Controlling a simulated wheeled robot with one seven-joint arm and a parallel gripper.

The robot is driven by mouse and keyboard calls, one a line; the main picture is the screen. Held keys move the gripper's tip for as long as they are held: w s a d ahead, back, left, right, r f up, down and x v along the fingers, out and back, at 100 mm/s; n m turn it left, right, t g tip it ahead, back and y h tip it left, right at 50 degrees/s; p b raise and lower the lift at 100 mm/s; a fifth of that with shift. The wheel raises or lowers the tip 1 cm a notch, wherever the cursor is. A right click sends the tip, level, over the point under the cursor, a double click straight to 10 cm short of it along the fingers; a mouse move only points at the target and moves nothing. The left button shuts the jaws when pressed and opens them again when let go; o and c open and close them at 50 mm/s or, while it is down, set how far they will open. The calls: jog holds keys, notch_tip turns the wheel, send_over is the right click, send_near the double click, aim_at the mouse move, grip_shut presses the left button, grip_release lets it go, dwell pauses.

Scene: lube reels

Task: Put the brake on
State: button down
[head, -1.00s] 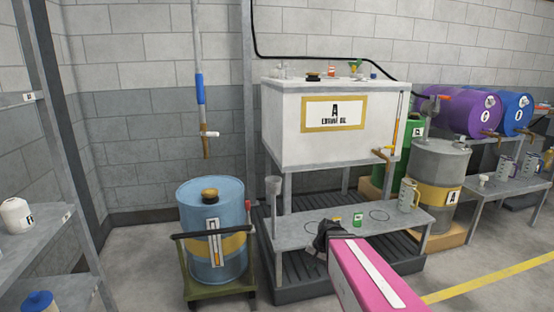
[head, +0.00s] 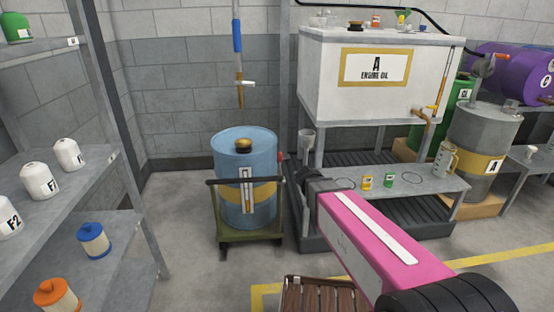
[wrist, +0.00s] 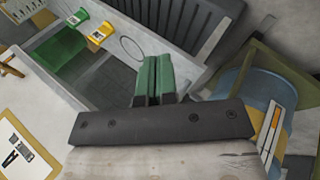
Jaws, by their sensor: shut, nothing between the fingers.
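A blue drum (head: 247,165) with a yellow band stands on a green wheeled trolley (head: 250,237) with a dark push bar. A small red-tipped lever (head: 281,156) shows at the trolley's right side, which I take to be the brake; its lower part is hard to make out. My gripper (head: 302,178) is just right of the drum in the head view, beside the bench, and apart from the lever as far as I can tell. In the wrist view its green fingers (wrist: 153,78) are shut together and empty; the drum (wrist: 262,92) and trolley rim (wrist: 292,65) are at right.
A wooden pallet (head: 320,295) lies in front.

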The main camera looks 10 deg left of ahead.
jog(key=w+a+r+n+t, duration=0.2)
jog(key=w+a, duration=0.1)
jog(key=a, duration=0.3)
jog(key=w+a+r+n+t, duration=0.2)
jog(key=a, duration=0.4)
jog(key=n+t, duration=0.5)
send_near(279, 157)
jog(key=x, duration=0.7)
jog(key=shift+w+f, duration=0.2)
jog(key=shift+w, duration=0.05)
jog(key=shift+w+a+f, duration=0.1)
jog(key=shift+w+a, duration=0.1)
jog(key=shift+w, duration=0.8)
